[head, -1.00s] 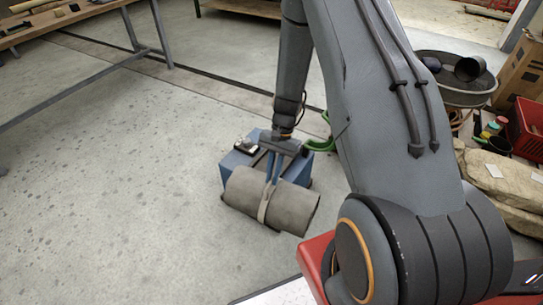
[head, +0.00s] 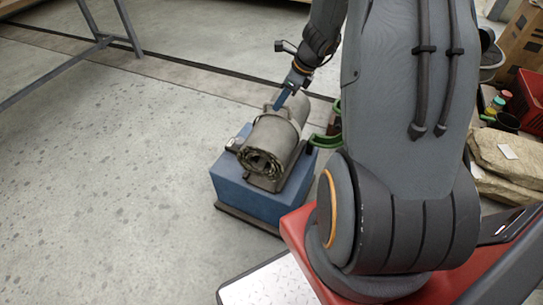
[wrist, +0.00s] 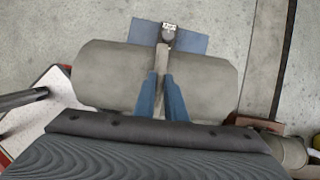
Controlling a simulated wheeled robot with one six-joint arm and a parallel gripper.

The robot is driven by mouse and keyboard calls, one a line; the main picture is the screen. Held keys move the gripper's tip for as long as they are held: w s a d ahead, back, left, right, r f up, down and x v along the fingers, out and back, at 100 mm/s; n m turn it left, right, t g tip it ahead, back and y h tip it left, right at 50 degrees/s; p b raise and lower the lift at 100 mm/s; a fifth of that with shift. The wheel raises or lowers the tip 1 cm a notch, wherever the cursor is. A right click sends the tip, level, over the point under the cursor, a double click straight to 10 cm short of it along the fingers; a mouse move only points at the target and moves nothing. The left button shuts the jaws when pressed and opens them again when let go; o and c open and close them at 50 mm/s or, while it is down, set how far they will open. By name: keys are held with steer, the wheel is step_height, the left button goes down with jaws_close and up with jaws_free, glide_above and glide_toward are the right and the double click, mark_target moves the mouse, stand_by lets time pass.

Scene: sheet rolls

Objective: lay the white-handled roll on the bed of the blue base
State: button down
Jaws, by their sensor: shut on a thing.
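The grey roll (head: 268,137) has a pale strap-like handle round its middle, and its spiral end faces the head camera. My gripper (head: 281,100) is shut on the handle, with its blue fingers either side of it in the wrist view (wrist: 162,90). The roll lies lengthwise over the dark bed (head: 266,184) of the blue base (head: 245,197). I cannot tell whether it rests on the bed or hangs just above. In the wrist view the roll (wrist: 108,75) hides most of the blue base (wrist: 193,42).
A small dial-like fitting (head: 234,145) sits on the base's left edge. A green hooked part (head: 322,142) stands at its right. Stone slabs (head: 505,155) and a red crate (head: 522,118) lie far right. The floor left of the base is clear.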

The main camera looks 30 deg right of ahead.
mark_target(280, 120)
steer(key=shift+w+d+r+m, duration=0.2)
steer(key=shift+w+d+m, duration=0.1)
steer(key=shift+w+d, duration=0.1)
steer(key=shift+w+f, duration=0.1)
steer(key=shift+w, duration=0.05)
steer(key=shift+w+f+b, duration=0.1)
steer(key=shift+f+b, duration=1.6)
steer(key=shift+f, duration=3.35)
steer(key=c, duration=1.8)
jaws_free()
